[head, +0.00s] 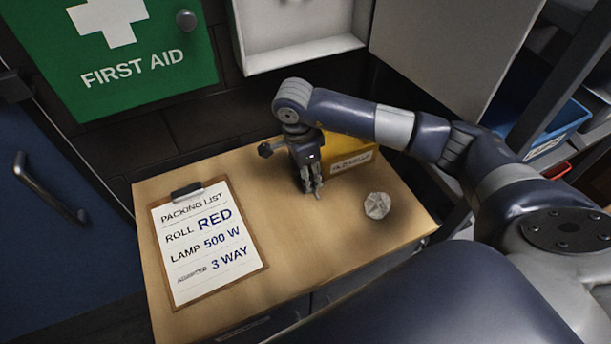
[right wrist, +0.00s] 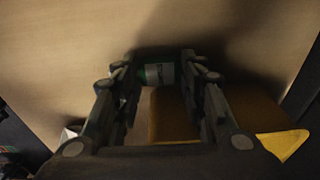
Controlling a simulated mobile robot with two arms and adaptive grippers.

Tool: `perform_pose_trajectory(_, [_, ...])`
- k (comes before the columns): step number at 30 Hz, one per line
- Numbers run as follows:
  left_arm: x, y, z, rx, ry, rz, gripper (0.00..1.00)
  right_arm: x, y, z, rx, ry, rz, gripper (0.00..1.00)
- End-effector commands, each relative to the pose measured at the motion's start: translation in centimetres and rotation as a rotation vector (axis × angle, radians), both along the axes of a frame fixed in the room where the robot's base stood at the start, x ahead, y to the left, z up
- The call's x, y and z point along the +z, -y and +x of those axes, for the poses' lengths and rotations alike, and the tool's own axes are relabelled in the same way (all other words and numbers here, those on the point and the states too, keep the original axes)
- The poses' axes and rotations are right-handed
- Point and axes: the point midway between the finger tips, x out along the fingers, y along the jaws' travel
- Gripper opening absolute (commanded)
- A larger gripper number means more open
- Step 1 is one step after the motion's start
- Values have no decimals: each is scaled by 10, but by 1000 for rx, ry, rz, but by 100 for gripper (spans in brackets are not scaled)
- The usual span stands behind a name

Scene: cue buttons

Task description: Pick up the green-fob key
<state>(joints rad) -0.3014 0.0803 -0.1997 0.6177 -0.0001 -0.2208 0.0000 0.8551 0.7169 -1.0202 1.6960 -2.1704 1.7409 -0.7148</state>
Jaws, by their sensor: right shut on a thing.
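My right gripper (head: 313,190) points down over the wooden tabletop, just in front of the yellow box. In the right wrist view its fingertips (right wrist: 158,82) are shut on a small green piece with a pale grey patch, which I take for the green-fob key (right wrist: 156,72). The rest of the key is hidden by the fingers, and I cannot tell whether it touches the table. In the head view the key is not clearly visible. My left gripper is not in view.
A yellow labelled box (head: 350,153) stands close behind the gripper. A crumpled pale ball (head: 377,205) lies to its right. A clipboard with a packing list (head: 208,240) lies at the left of the wooden tabletop (head: 300,250). An open white cabinet (head: 300,35) is on the wall.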

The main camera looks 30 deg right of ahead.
Motion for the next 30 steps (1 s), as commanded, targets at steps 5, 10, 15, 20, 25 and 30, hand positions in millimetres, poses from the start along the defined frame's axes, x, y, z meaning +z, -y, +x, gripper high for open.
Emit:
perform_pose_trajectory(5, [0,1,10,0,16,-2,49,-10,0,-9,3,-29,-4,18])
perform_pose_trajectory(10, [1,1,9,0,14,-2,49,-6,0,-9,3,-30,-3,18])
perform_pose_trajectory(15, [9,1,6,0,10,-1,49,11,0,-7,3,-25,-4,18])
perform_pose_trajectory(20, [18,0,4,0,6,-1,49,31,-6,-14,7,-24,-2,18])
perform_pose_trajectory(25, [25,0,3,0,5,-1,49,35,-27,-46,10,-19,-1,18])
perform_pose_trajectory(30, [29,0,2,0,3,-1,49,39,-50,-81,10,-17,0,18])
